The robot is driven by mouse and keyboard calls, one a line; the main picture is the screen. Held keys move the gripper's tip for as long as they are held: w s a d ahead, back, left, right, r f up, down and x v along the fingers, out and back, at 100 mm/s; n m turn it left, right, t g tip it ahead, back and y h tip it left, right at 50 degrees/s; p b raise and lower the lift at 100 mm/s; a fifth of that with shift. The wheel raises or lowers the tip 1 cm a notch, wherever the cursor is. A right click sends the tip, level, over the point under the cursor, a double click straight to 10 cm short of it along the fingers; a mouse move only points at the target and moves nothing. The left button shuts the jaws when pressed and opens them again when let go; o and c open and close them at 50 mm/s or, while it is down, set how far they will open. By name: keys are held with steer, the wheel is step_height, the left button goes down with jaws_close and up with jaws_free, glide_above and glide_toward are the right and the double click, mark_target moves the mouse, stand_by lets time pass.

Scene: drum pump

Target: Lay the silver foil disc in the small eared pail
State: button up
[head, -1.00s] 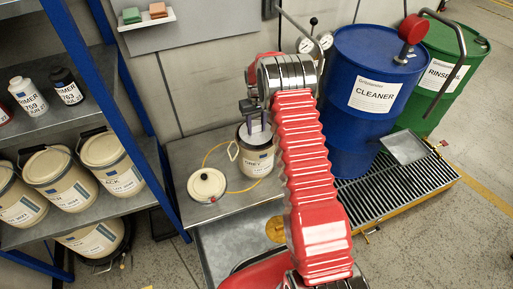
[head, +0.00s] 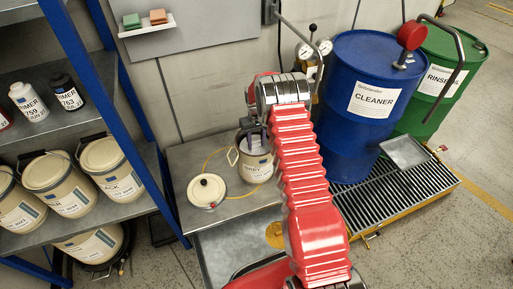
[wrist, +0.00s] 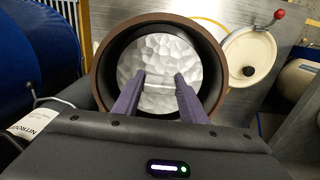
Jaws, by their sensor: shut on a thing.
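The silver foil disc (wrist: 158,52) has a dimpled face and shows inside the dark round mouth of the small eared pail (wrist: 101,75) in the wrist view. My gripper (wrist: 159,80) has two purple fingers that reach into the mouth, shut on a thin raised part of the disc. I cannot tell whether the disc touches the pail's bottom. In the head view the cream pail (head: 256,172), with its ear at the left, stands upright on the metal bench. My gripper (head: 252,143) is at its mouth there, partly hidden by my arm, and the disc is not clear.
A cream lid with a dark knob (head: 206,191) lies on the bench (head: 187,160) left of the pail. The blue CLEANER drum (head: 362,130) and green RINSE drum (head: 432,95) stand at the right. A shelf with paint buckets (head: 55,180) is at the left.

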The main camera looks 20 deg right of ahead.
mark_target(256, 147)
steer(key=shift+f, duration=1.85)
steer(key=shift+f, duration=0.1)
steer(key=o, duration=1)
step_height(256, 147, up, 12)
steer(key=shift+r, duration=0.1)
